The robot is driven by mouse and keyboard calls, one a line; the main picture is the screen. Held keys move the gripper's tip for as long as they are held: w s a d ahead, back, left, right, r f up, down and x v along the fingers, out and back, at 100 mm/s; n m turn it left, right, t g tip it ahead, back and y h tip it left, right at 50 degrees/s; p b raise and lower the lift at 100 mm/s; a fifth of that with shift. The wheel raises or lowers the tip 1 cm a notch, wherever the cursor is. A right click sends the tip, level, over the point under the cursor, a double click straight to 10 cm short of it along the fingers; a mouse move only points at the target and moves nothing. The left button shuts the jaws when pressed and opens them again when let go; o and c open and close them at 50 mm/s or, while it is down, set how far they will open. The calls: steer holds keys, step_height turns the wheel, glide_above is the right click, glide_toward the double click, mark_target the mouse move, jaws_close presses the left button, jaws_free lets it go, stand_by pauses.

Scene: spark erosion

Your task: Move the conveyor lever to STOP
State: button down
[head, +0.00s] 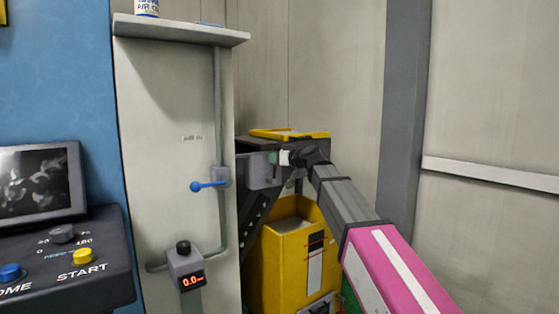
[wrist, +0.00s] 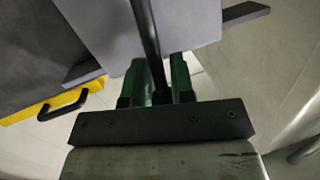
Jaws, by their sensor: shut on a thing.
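The conveyor (head: 285,142) is a dark frame behind the white panel. A grey lever box (head: 262,172) sits on its near side. My gripper (head: 280,158) is at this box, at the end of my outstretched arm, and is small and partly hidden there. In the wrist view, the green fingers (wrist: 160,85) are shut around the black conveyor lever (wrist: 147,35), a thin rod passing in front of the grey box (wrist: 100,35). The lever's far end and any STOP marking do not show.
A blue-handled valve (head: 207,186) and a grey box with a red display (head: 187,267) are on the white panel at left. A yellow bin (head: 290,250) stands under the conveyor. A control console (head: 70,260) is at far left. A grey post (head: 403,110) stands at right.

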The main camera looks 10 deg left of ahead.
steer(key=shift+s+a+r+n, duration=0.15)
steer(key=shift+s+a+n, duration=0.2)
steer(key=shift+n, duration=0.15)
steer(key=c, duration=1.2)
jaws_free()
steer(key=shift+o, duration=0.2)
steer(key=v, duration=1)
steer(key=shift+s+d, duration=0.25)
steer(key=shift+s, duration=0.15)
steer(key=shift+r, duration=0.1)
